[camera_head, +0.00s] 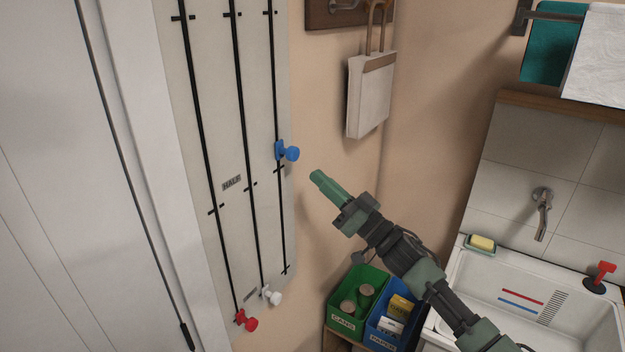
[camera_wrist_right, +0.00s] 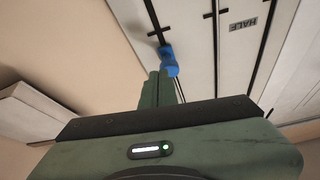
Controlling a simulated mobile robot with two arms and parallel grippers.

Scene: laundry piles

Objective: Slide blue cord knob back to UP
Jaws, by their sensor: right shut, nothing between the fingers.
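The blue cord knob (camera_head: 288,151) sits on the rightmost black track of the wall panel (camera_head: 262,215), a little above the tick level with the HALF label (camera_head: 231,183). In the right wrist view the blue knob (camera_wrist_right: 169,62) is just beyond my fingertips. My right gripper (camera_head: 318,178) is shut and empty, to the right of and slightly below the knob. In the head view a gap shows between them; contact is hard to judge in the wrist view. A red knob (camera_head: 246,320) and a white knob (camera_head: 271,295) sit at the bottom of the other two tracks. My left gripper is not in view.
A white bag (camera_head: 370,95) hangs from a hook at the upper right of the panel. Green (camera_head: 343,318) and blue (camera_head: 377,328) bins stand below my right arm. A white sink (camera_head: 462,280) is at the right. The wall beside the knob is clear.

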